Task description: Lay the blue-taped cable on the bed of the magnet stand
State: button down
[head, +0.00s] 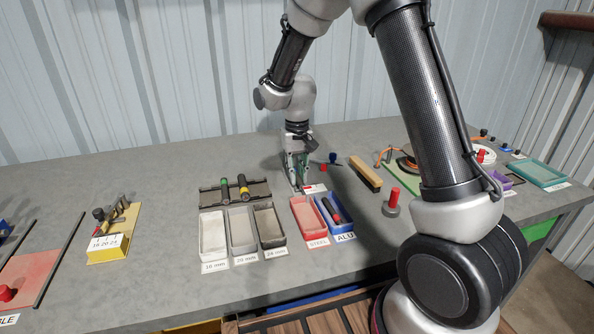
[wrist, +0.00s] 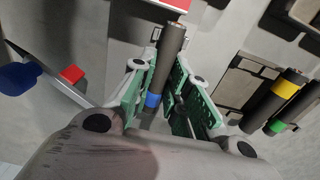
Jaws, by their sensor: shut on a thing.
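My gripper (head: 297,178) is over the back middle of the table, behind the small bins, pointing down. In the wrist view its green fingers (wrist: 168,105) are shut on a dark cable with blue tape (wrist: 172,52). The blue band shows low between the fingers, and the cable's far end sticks out beyond them. I cannot tell whether these belong to the magnet stand.
A dark rack (head: 235,192) with green- and yellow-banded cables stands left of the gripper. Several grey bins, a red bin (head: 314,226) and a blue bin (head: 337,224) holding a dark cable stand in front. A wooden-topped brush (head: 366,174) lies to the right.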

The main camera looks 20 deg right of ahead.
jog(key=c, duration=1.3)
grip_release()
jog(key=shift+r, duration=3.55)
